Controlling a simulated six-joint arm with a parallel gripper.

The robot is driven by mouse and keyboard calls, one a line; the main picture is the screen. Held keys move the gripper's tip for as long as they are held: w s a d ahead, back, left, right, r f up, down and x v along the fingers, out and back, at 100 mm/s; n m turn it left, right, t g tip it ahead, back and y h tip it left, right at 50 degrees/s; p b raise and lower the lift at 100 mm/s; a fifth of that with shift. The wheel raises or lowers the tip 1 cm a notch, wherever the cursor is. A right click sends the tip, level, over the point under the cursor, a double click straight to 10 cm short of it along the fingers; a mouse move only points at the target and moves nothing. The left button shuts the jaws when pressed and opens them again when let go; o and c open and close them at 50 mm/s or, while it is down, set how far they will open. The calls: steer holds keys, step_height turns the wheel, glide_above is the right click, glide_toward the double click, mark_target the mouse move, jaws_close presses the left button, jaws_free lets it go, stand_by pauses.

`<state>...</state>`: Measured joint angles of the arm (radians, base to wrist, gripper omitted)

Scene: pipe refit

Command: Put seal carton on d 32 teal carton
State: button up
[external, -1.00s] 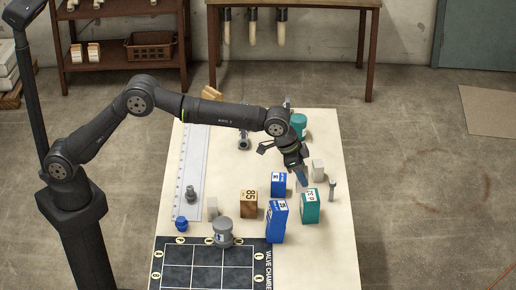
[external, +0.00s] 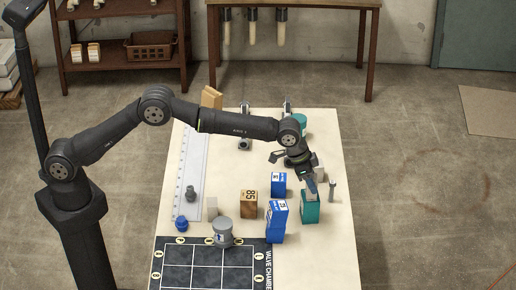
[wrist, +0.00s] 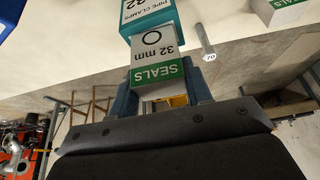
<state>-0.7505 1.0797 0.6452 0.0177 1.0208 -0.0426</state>
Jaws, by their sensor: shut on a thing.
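The seal carton (wrist: 157,66) is small and white with a green band marked SEALS and 32 mm. My gripper (external: 308,180) is shut on it, with a finger on each side in the wrist view. In the external view the seal carton (external: 312,187) shows partly, directly over the teal carton. The d 32 teal carton (external: 310,211) stands upright on the table; its white label with 32 and PIPE CLAMPS shows in the wrist view (wrist: 150,14). I cannot tell whether the two cartons touch.
Another white carton (external: 319,169) and a grey pin (external: 332,191) stand close by. Blue cartons (external: 277,222), (external: 278,184) and a brown 85 box (external: 249,203) stand to the left. A dark valve chamber grid (external: 207,268) lies at the front left.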

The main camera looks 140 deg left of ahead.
mark_target(317, 179)
steer(key=o, duration=1)
steer(key=shift+f, duration=0.15)
steer(key=v, duration=1.2)
steer(key=x, duration=1.2)
steer(key=shift+f, duration=0.15)
step_height(317, 179, up, 3)
steer(key=shift+f, duration=0.1)
steer(key=shift+r, duration=0.8)
